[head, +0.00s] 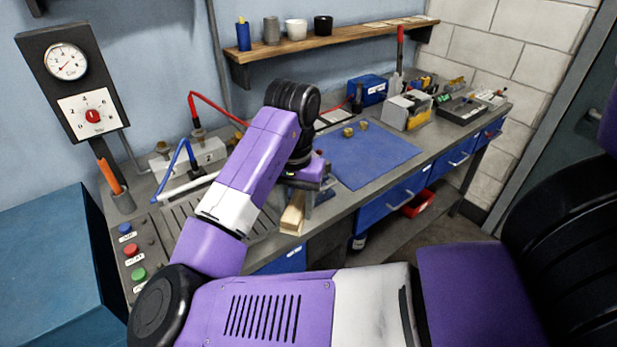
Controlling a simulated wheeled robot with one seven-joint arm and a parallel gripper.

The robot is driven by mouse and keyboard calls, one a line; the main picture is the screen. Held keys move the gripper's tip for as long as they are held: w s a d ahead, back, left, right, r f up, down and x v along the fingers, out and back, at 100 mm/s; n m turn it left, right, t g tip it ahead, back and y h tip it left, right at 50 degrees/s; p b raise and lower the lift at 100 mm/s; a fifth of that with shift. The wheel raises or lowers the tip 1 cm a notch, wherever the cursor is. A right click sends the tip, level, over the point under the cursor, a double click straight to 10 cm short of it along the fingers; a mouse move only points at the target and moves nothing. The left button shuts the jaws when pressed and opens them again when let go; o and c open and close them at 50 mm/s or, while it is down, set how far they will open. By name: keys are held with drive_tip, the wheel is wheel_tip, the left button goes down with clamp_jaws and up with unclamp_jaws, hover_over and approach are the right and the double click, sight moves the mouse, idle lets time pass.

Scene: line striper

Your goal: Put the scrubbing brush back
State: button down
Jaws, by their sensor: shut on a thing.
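The scrubbing brush (293,214) shows as a pale wooden block just below my gripper (308,198), near the front edge of the workbench. My gripper points down and is shut on it. My wrist and forearm hide most of the fingers, and the brush's bristles cannot be made out. The brush is beside the slotted grey tray area (225,222), at its right end; I cannot tell whether it touches the bench.
A blue mat (365,158) with small brass parts lies right of my gripper. A grey block with red and blue hoses (205,152) stands behind left. A cup with an orange-handled tool (122,202) and push buttons (131,250) are at left. A shelf (335,40) hangs above.

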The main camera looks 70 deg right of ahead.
drive_tip(key=w+a+f+n, duration=0.3)
drive_tip(key=a+f+n, duration=0.2)
drive_tip(key=a, duration=0.3)
drive_tip(key=w+a+f+n, duration=0.4)
drive_tip(key=a+f+n, duration=0.2)
drive_tip(key=a+f, duration=0.2)
drive_tip(key=w+a+f+n, duration=0.4)
drive_tip(key=a+f+n, duration=0.2)
drive_tip(key=a, duration=0.4)
drive_tip(key=shift+a+f, duration=0.15)
drive_tip(key=shift+f, duration=0.45)
drive_tip(key=shift+s, duration=0.1)
